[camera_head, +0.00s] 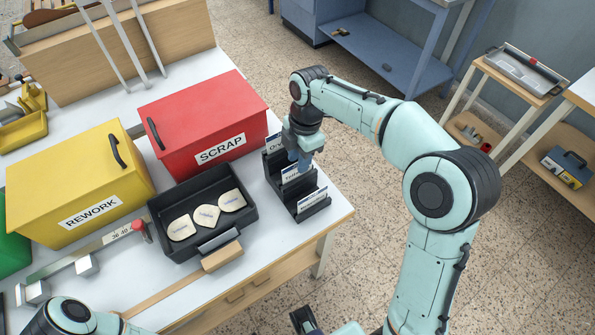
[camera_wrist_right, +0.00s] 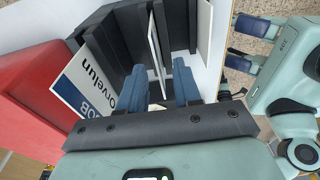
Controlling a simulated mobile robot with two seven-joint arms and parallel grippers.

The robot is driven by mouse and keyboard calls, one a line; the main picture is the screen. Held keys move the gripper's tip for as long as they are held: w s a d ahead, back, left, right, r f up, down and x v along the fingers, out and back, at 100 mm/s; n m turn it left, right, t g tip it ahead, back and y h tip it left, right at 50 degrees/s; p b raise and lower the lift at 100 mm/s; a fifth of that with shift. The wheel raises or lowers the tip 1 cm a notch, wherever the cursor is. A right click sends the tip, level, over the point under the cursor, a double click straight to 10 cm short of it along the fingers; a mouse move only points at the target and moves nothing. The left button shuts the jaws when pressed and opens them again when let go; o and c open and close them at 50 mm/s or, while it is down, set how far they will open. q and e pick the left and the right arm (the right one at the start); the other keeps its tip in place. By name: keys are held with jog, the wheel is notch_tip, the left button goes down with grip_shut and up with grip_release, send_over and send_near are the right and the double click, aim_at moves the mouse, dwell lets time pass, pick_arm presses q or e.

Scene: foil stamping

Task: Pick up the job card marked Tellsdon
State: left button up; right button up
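A dark stepped rack (camera_head: 274,168) at the table's right end holds three upright job cards. The middle card (camera_head: 296,172) and front card (camera_head: 312,198) have print too small to read surely, so I cannot tell which says Tellsdon. My right gripper (camera_head: 303,160) points down at the middle of the rack. Its blue fingers (camera_wrist_right: 160,85) are apart, one on each side of a card seen edge-on (camera_wrist_right: 156,45). My left gripper (camera_wrist_right: 240,42) is open and empty.
A red SCRAP bin (camera_head: 205,115) stands left of the rack, with a yellow REWORK bin (camera_head: 75,185) further left. A black tray (camera_head: 165,212) with three pale pieces lies in front.

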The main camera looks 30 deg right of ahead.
jog(key=shift+a+f, duration=0.2)
jog(key=shift+f, duration=1.2)
jog(key=shift+w+f, duration=0.1)
jog(key=shift+f, duration=0.15)
grip_shut()
